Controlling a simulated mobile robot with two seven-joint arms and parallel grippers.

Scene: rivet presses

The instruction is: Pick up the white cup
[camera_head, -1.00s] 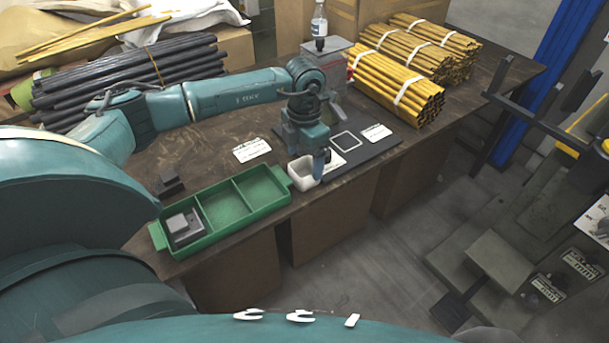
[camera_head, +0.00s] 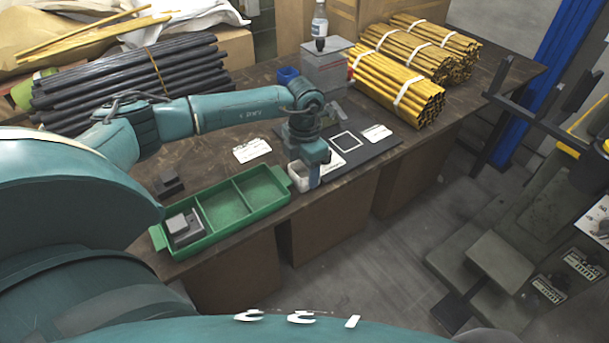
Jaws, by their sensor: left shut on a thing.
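The white cup (camera_head: 297,173) is at the front edge of the table, just off the right end of the green tray. My left gripper (camera_head: 313,176) points down at the cup and is shut on it. The gripper's finger and body hide the cup's right side and part of its rim. I cannot tell whether the cup's base touches the table. My right gripper is not in view.
The green tray (camera_head: 213,233) with compartments holds grey blocks (camera_head: 183,228) at its left end. A dark mat (camera_head: 370,148), a blue cup (camera_head: 288,75), a grey box (camera_head: 327,68) and yellow rod bundles (camera_head: 398,88) lie behind. Dark rods (camera_head: 125,85) fill the back left.

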